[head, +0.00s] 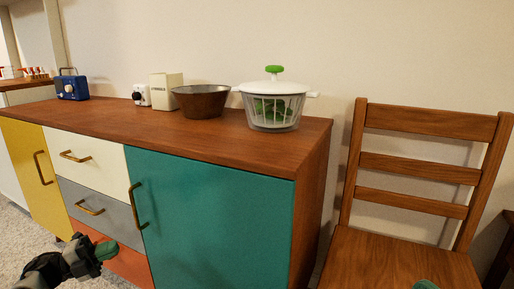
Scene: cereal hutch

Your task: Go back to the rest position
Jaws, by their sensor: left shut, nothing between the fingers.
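My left gripper (103,251) is at the lower left, in front of the orange bottom drawer (128,264) of the hutch. Its fingers are shut with nothing between them. I cannot tell whether they touch the drawer front. Only a small green tip of what seems to be my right gripper (425,284) shows at the bottom edge, in front of the chair seat. Its fingers' opening is not visible.
The hutch (240,141) has a teal door (215,215), drawers and a yellow door (28,165), all shut. On top are a blue radio-like box (72,86), a cream box (166,91), a brown bowl (200,101) and a salad spinner (273,105). A wooden chair (420,168) stands right.

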